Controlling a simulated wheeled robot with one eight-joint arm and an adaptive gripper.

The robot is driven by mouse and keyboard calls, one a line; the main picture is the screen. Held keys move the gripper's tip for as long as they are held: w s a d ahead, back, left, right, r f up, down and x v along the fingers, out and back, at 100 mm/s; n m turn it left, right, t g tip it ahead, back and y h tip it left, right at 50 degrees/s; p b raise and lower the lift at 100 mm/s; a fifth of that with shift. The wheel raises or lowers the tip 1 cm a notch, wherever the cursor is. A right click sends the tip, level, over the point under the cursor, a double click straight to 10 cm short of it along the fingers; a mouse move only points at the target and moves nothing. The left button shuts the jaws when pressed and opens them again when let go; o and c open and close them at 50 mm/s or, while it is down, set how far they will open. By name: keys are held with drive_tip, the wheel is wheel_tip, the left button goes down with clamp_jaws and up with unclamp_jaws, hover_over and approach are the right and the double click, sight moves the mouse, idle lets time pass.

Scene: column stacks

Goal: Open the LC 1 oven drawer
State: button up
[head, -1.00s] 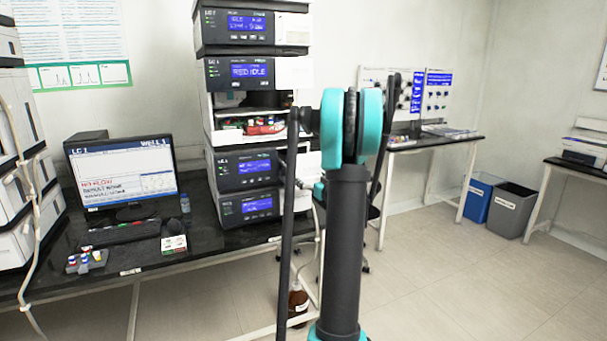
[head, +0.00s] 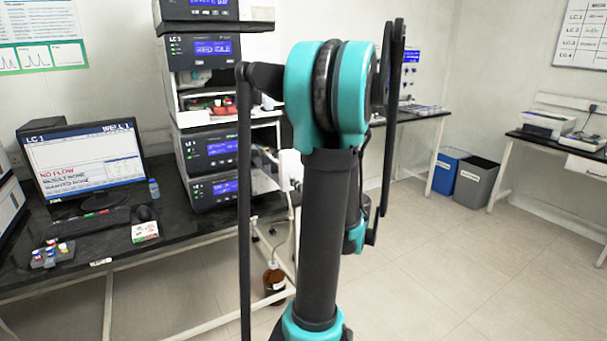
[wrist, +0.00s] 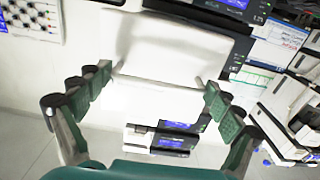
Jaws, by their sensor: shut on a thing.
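My gripper (wrist: 155,95) shows in the wrist view, its two dark green fingers set wide apart and closed against the sides of a white box-like part (wrist: 180,45). I cannot read a label on this part or tell whether it is the LC 1 oven drawer. In the head view a stack of dark instrument modules (head: 207,155) with blue displays stands on the black bench. A white panel (head: 258,13) sits beside the upper module. My own arm stands in front and hides the gripper and much of the stack's right side.
A monitor (head: 88,165) reading LC 1 and NO FLOW stands left of the stack, with a keyboard (head: 90,225) and small vials (head: 50,252). Two bins (head: 462,178) stand at right. The floor at right is clear.

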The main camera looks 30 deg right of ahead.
drive_tip(key=shift+s+d, duration=0.15)
drive_tip(key=shift+d, duration=0.05)
drive_tip(key=o, duration=1.4)
drive_tip(key=shift+c, duration=0.2)
drive_tip(key=s, duration=1.2)
drive_tip(key=shift+d, duration=0.2)
